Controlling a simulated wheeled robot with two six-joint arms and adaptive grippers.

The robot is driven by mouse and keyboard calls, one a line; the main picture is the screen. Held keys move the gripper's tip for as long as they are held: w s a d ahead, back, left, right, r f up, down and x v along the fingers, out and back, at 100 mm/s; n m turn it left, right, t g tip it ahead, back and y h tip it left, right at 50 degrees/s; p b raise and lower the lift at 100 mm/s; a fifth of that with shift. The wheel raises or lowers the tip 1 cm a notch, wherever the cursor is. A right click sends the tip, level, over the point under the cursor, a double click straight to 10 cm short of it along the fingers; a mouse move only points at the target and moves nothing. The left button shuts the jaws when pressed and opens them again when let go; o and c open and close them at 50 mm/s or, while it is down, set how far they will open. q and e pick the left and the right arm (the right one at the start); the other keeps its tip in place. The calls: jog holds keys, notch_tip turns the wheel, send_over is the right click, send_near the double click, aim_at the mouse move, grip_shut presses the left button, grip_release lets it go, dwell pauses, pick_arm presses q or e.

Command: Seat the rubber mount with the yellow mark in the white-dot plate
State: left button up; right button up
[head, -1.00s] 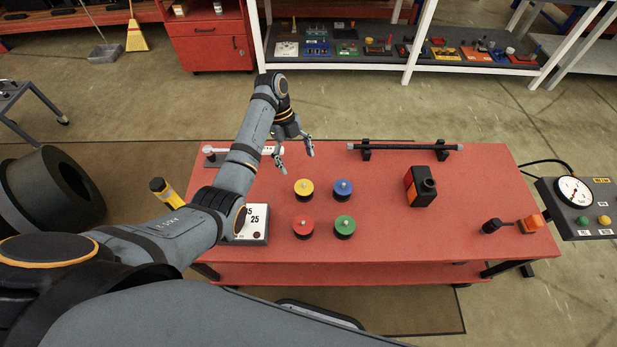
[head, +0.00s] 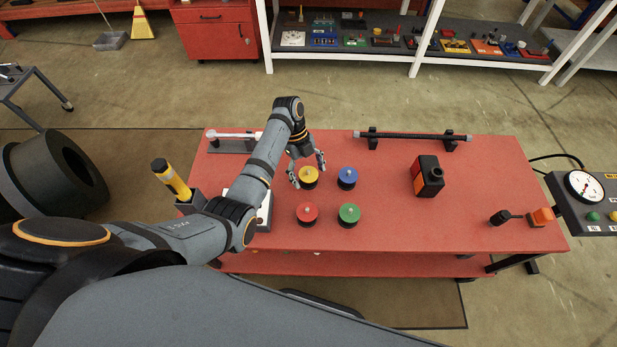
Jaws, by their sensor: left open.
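The rubber mount with the yellow top (head: 309,174) stands upright on the red table, at the back left of a square of similar mounts. My left gripper (head: 309,173) is open, its fingers pointing down. One fingertip shows at the mount's left and the other at its upper right. I cannot tell whether they touch it or how high they are. My right gripper is not in view. I cannot make out a plate with a white dot. A white panel (head: 264,216) on the table is mostly hidden behind my left arm.
Blue (head: 347,176), red (head: 307,212) and green (head: 349,213) mounts stand close by. A black-and-orange block (head: 428,176) is to the right, and a dark bar (head: 413,136) lies on supports at the back. A gauge box (head: 590,205) is beyond the right edge.

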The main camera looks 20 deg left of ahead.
pick_arm(q)
jog(key=c, duration=1.3)
jog(key=shift+c, duration=0.6)
jog(key=shift+r, duration=0.2)
